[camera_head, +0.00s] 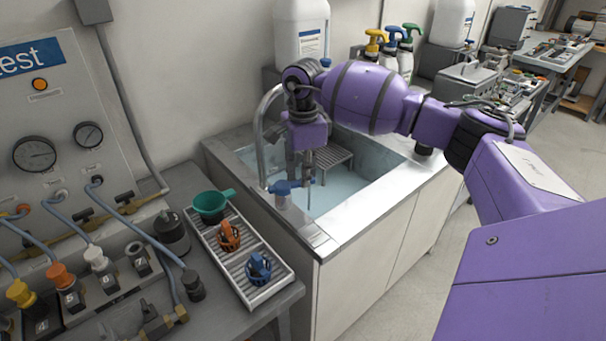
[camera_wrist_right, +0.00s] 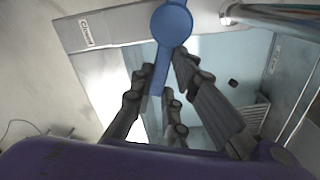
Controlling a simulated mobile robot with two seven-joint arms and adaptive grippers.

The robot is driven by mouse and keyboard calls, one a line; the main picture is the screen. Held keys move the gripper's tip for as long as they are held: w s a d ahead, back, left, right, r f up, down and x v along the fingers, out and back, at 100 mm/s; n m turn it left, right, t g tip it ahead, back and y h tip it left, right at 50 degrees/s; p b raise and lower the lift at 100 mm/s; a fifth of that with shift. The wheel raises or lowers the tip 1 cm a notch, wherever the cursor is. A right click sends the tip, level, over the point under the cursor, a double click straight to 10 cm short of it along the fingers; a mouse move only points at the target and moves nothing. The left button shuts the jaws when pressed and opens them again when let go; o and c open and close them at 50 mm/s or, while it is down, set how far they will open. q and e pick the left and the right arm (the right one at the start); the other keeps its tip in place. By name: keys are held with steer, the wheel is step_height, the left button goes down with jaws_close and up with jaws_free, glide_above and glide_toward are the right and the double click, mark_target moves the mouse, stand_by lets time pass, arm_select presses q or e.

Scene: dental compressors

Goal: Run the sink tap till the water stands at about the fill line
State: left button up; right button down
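The sink (camera_head: 330,243) has a steel rim and pale blue water (camera_head: 345,185) in its basin. A curved steel tap (camera_head: 262,135) rises at its left side. The tap's blue handle (camera_head: 284,187) is at the left rim. The handle's round head and lever also show in the right wrist view (camera_wrist_right: 172,24). My right gripper (camera_head: 309,178) points down at the handle. In the wrist view its fingers (camera_wrist_right: 162,68) lie on either side of the lever; I cannot tell whether they press on it. I cannot make out a fill line or running water. My left gripper is not in view.
A slatted rack (camera_head: 333,157) stands in the basin. A tray (camera_head: 270,291) with a green cup (camera_head: 210,205) and orange and blue fittings sits left of the sink. A white canister (camera_head: 302,30) and several spray bottles (camera_head: 374,44) stand behind. Floor is clear at right.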

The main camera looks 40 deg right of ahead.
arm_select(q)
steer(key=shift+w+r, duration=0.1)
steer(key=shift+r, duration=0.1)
arm_select(e)
steer(key=shift+s+a, duration=0.1)
steer(key=shift+a, duration=0.1)
arm_select(q)
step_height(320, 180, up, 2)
steer(key=p, duration=0.2)
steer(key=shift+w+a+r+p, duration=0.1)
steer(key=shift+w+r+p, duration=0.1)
steer(key=shift+p, duration=0.15)
arm_select(e)
steer(key=m, duration=0.2)
steer(key=s+a+m, duration=0.1)
steer(key=s+m, duration=0.1)
steer(key=m, duration=0.1)
steer(key=shift+a+m, duration=0.25)
steer(key=shift+m, duration=0.05)
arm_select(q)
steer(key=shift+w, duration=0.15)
